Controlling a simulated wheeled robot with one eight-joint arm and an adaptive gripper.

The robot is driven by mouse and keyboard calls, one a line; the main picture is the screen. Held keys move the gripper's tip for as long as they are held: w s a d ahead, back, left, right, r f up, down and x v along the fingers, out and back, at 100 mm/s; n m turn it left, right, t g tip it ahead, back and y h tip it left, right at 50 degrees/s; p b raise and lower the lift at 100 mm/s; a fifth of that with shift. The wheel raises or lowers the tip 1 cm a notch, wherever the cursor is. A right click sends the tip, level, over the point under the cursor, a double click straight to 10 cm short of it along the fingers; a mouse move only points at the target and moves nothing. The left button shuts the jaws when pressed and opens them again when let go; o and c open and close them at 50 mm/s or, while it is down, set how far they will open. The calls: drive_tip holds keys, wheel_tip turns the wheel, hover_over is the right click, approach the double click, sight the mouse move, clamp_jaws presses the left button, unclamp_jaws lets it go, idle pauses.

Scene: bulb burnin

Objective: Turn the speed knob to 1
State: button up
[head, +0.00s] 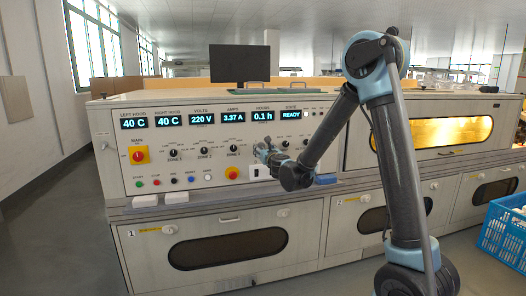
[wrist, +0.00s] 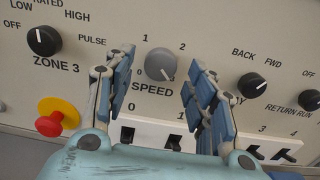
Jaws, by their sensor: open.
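The grey speed knob (wrist: 160,66) shows in the wrist view on the panel above the word SPEED. Its light pointer mark faces the lower right. The 1 is at its upper left, the 2 at its upper right. My gripper (wrist: 161,60) is open, with one finger on each side of the knob in the picture. I see a gap on both sides; I cannot tell how far the fingertips are from the panel. In the head view my gripper (head: 266,152) is at the panel and hides the knob.
The black Zone 3 knob (wrist: 44,41) and a red button on a yellow base (wrist: 54,117) are left of my gripper. The black back/forward knob (wrist: 252,86) is close on the right. A blue crate (head: 505,232) stands at far right.

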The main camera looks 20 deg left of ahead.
drive_tip(key=shift+x, duration=0.95)
drive_tip(key=c, duration=1.1)
drive_tip(key=shift+o, duration=0.2)
